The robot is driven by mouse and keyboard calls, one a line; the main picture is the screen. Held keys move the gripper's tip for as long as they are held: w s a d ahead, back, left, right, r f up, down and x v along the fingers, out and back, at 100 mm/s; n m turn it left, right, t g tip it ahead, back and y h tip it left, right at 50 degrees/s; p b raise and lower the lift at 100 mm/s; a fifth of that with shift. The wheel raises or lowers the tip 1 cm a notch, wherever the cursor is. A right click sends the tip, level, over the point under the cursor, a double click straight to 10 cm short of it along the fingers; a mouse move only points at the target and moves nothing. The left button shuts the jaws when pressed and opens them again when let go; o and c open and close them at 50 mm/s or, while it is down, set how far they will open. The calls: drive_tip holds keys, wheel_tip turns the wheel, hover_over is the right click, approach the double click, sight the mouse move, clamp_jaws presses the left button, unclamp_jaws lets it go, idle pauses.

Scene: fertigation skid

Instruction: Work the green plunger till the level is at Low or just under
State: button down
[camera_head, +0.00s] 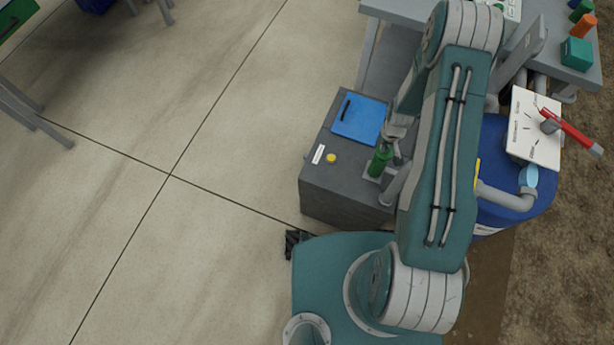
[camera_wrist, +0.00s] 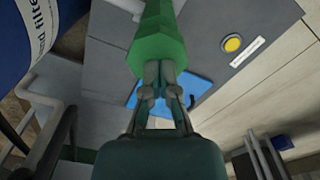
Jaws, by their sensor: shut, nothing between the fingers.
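The green plunger (camera_head: 379,162) stands on the right part of the dark grey cabinet, beside my arm. In the wrist view the green plunger (camera_wrist: 156,42) is a faceted green body just beyond my fingertips. My gripper (camera_wrist: 160,68) is shut, with its two fingers together and their tips overlapping the plunger's near end in the picture. Whether they touch it I cannot tell. In the head view my gripper (camera_head: 393,130) is just above the plunger, partly hidden by my arm. No level scale or Low mark can be read in either view.
The grey cabinet (camera_head: 345,200) carries a blue lid (camera_head: 360,119), a yellow button (camera_head: 331,158) and a white label (camera_head: 318,154). Right of my arm are a blue tank (camera_head: 505,198), a pipe and a white panel (camera_head: 530,110) with a red lever (camera_head: 575,132).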

drive_tip(key=shift+s+d+f, duration=0.1)
drive_tip(key=shift+s+f, duration=0.3)
drive_tip(key=shift+f, duration=0.45)
drive_tip(key=shift+w+r, duration=0.1)
drive_tip(key=shift+r, duration=2.45)
drive_tip(key=shift+d+r, duration=0.2)
drive_tip(key=shift+r, duration=0.5)
drive_tip(key=shift+d+r, duration=0.2)
drive_tip(key=shift+r, duration=0.7)
drive_tip(key=shift+w+a+r, duration=0.1)
drive_tip(key=shift+w+a, duration=0.05)
drive_tip(key=shift+a, duration=0.45)
drive_tip(key=shift+d, duration=0.3)
